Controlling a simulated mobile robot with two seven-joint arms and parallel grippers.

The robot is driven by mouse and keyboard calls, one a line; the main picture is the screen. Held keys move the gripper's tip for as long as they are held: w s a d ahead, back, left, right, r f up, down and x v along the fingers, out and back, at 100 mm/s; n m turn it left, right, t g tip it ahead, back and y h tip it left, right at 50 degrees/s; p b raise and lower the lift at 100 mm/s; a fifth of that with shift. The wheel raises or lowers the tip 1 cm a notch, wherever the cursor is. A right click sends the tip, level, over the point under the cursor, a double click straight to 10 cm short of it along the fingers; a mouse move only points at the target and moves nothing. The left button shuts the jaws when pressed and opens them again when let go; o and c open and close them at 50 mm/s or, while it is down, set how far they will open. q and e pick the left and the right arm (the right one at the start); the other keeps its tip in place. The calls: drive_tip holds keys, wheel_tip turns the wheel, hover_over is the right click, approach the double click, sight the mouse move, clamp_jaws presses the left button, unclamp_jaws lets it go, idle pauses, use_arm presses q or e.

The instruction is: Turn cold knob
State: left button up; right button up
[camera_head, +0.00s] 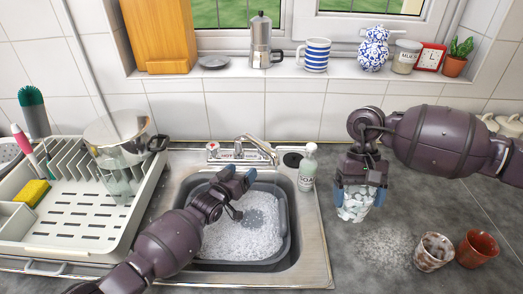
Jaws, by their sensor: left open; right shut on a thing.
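The metal faucet (250,146) stands behind the sink, with a red-marked knob (213,148) at its left end. The right end of the faucet base, by the spout, is small, and I cannot make out the cold knob clearly. My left gripper (238,177) is open and empty over the back of the sink basin, just in front of the faucet and apart from it. My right gripper (357,193) is shut on a clear glass (354,214) with whitish contents, over the counter to the right of the sink.
A soap bottle (308,168) stands at the sink's back right corner. The sink (317,262) holds a grey tub (285,245) of suds. A dish rack (75,237) with a pot (118,150) is at left. Two cups (433,252) (477,248) stand at the front right.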

sight(261, 152)
use_arm(q)
drive_tip(key=m, duration=0.3)
drive_tip(key=shift+d+r+h, duration=0.15)
drive_tip(key=shift+r+h, duration=0.15)
drive_tip(key=shift+r, duration=0.1)
drive_tip(key=x, duration=0.6)
drive_tip(key=shift+w, duration=0.15)
use_arm(e)
drive_tip(key=shift+f, duration=0.2)
use_arm(q)
drive_tip(key=b+x, duration=0.2)
drive_tip(key=b, duration=0.1)
drive_tip(key=shift+w+d+b, duration=0.15)
drive_tip(key=shift+w+b, duration=0.1)
drive_tip(key=shift+b, duration=0.1)
use_arm(e)
wheel_tip(261, 152, down, 3)
use_arm(q)
drive_tip(key=shift+b+x, duration=1.35)
drive_tip(key=shift+x, duration=0.15)
use_arm(e)
drive_tip(key=shift+f, duration=1.6)
use_arm(q)
drive_tip(key=shift+r, duration=0.2)
drive_tip(key=shift+t, duration=0.3)
drive_tip(key=c, duration=0.9)
